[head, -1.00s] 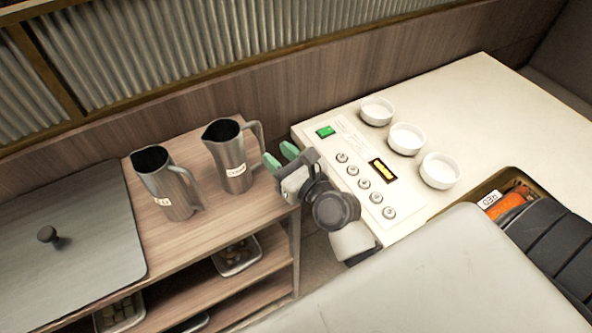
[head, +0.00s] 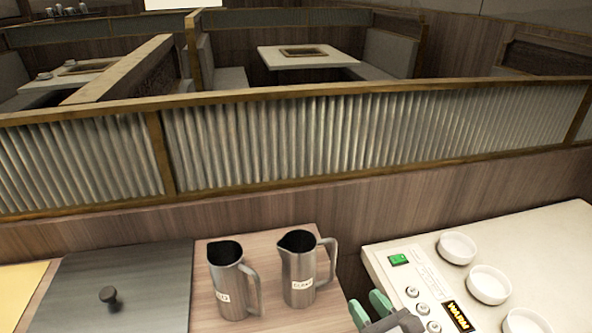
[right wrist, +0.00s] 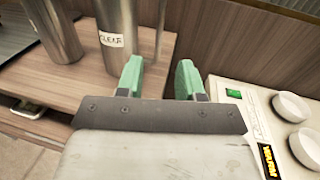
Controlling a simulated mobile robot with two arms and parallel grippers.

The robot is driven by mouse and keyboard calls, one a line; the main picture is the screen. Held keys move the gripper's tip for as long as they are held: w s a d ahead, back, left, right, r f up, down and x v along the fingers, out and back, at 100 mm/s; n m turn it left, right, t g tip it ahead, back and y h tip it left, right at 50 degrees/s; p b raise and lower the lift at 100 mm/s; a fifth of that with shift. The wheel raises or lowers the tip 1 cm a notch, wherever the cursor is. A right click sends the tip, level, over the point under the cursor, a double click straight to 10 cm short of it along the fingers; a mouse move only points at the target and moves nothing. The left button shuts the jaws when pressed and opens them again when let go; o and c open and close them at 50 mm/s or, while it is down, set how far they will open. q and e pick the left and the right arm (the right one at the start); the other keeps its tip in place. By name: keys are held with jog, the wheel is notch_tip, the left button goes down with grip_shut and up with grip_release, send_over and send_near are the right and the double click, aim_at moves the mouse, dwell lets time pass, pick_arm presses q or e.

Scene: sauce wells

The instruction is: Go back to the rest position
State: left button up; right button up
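My right gripper (head: 368,308) shows at the bottom edge of the head view, between the pitchers and the white warmer counter. In the right wrist view its two green fingers (right wrist: 160,80) stand apart with nothing between them. A metal pitcher labelled CLEAR (head: 298,272) stands upright on the wooden shelf top, left of the gripper and apart from it. It also shows in the right wrist view (right wrist: 116,30). A second metal pitcher (head: 232,285) stands left of it, its label partly turned away. My left gripper is not in view.
The white counter (head: 400,250) carries white bowls (head: 489,285) in a row, a green switch (head: 398,259) and knobs. A grey lid (head: 130,285) with a knob lies at left. A corrugated partition (head: 320,140) runs behind, with booths and tables beyond.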

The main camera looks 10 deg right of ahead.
jog(key=s+a+f+n+g, duration=0.2)
jog(key=s+f+n+g, duration=0.15)
jog(key=n, duration=0.75)
jog(key=s+a+f+n+g, duration=0.25)
jog(key=f+n+g, duration=0.2)
jog(key=n, duration=0.55)
jog(key=s+d+f+n+g+h, duration=0.2)
jog(key=s+d+n+g, duration=0.1)
jog(key=s+n, duration=0.3)
jog(key=s+d+f+n+g+h, duration=0.2)
jog(key=s+d+n+g, duration=0.1)
jog(key=n, duration=0.5)
notch_tip(320, 180, down, 24)
jog(key=g, duration=0.1)
jog(key=s+d+f+g, duration=0.1)
jog(key=s+d+f, duration=0.1)
jog(key=s+f, duration=1.4)
jog(key=shift+f+n, duration=0.3)
jog(key=shift+f, duration=0.5)
